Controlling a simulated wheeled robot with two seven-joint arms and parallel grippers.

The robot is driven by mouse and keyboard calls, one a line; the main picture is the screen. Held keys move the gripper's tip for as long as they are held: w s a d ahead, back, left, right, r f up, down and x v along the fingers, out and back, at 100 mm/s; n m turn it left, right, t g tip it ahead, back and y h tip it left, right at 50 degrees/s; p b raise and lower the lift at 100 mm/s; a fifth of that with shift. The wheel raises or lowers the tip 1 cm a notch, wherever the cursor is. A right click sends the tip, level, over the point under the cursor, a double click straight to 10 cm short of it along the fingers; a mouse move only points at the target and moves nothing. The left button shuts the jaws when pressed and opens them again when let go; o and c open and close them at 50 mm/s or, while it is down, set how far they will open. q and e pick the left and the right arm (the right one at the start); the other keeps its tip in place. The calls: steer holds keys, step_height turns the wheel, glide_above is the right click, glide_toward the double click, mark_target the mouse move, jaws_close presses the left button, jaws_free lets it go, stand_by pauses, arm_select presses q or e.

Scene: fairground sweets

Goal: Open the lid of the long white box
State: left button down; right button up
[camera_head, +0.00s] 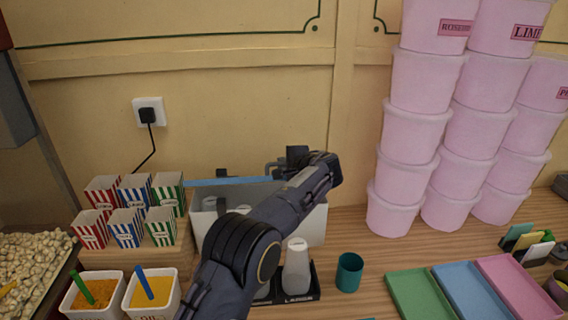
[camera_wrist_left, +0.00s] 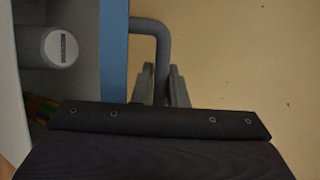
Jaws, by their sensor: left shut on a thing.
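The long white box (camera_head: 314,226) stands on the counter against the wall, partly hidden by my left arm. Its blue-edged lid (camera_head: 225,182) shows as a thin strip at the back, seen nearly edge-on; it also shows in the left wrist view (camera_wrist_left: 114,50). The box appears open, as a pale cylinder with a dark label (camera_wrist_left: 60,47) shows inside. My left gripper (camera_head: 278,168) is behind the strip, shut on the grey lid handle (camera_wrist_left: 150,27). In the left wrist view its fingers (camera_wrist_left: 172,88) are around the handle's upright part. My right gripper is out of view.
Striped cartons (camera_head: 127,226) stand on a wooden step left of the box. Two tubs with scoops (camera_head: 150,290) are in front of them. A white bottle (camera_head: 296,268) in a black holder and a teal cup (camera_head: 349,273) stand before the box. Stacked pink tubs (camera_head: 405,160) rise at right.

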arm_select(q)
steer(key=shift+r, duration=0.1)
steer(key=c, duration=1.7)
jaws_free()
steer(key=shift+c, duration=0.2)
steer(key=shift+s+d, duration=0.15)
steer(key=shift+s, duration=0.05)
steer(key=b+v, duration=0.3)
steer(key=v, duration=0.4)
steer(key=shift+s+r, duration=0.15)
steer(key=shift+s, duration=0.05)
